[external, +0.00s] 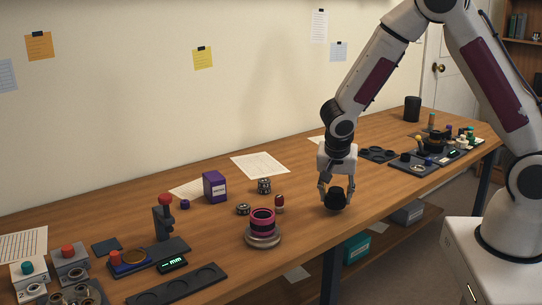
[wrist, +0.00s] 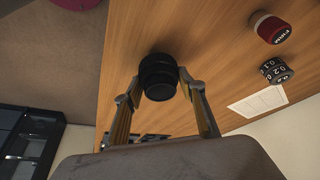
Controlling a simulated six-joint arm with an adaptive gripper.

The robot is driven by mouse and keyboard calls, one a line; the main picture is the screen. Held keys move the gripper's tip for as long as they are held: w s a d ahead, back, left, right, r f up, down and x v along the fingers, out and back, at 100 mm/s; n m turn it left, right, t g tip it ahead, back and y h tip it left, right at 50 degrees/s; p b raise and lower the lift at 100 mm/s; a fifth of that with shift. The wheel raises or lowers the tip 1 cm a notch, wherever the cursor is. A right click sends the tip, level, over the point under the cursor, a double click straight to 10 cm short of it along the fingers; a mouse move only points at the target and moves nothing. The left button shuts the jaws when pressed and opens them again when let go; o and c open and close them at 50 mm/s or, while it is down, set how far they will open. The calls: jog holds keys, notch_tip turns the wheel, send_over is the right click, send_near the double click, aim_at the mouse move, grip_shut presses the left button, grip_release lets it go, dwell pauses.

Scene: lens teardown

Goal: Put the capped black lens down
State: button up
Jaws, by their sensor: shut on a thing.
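The capped black lens (external: 335,196) is between the fingers of my gripper (external: 336,186), just above or touching the wooden table near its front edge; I cannot tell whether it touches. In the wrist view the black lens (wrist: 158,75) is a dark ribbed cylinder. My gripper (wrist: 160,88) is shut on it, with one finger on each side. Its underside is hidden.
A pink-and-black ringed piece on a grey round base (external: 263,240) stands left of the lens. Black trays (external: 413,169) lie to the right. The table around the lens is clear.

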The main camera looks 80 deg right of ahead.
aim_at(336, 189)
jog(key=shift+r, duration=4)
jog(key=shift+w, duration=0.1)
jog(key=w+a+n+t+y, duration=0.1)
jog(key=w+a+n, duration=0.3)
jog(key=w, duration=0.7)
jog(key=w+a+n+t+y, duration=0.1)
jog(key=w+a+n, duration=0.4)
jog(key=w, duration=0.6)
jog(key=w+a+n+t, duration=0.2)
jog(key=w+a+n, duration=0.3)
jog(key=w, duration=0.6)
jog(key=shift+w+a+r+n+t+y, duration=0.15)
jog(key=shift+w+n+t+y, duration=0.25)
jog(key=shift+n, duration=0.2)
jog(key=shift+f, duration=3.15)
jog(key=shift+f, duration=0.1)
jog(key=shift+f, duration=1.75)
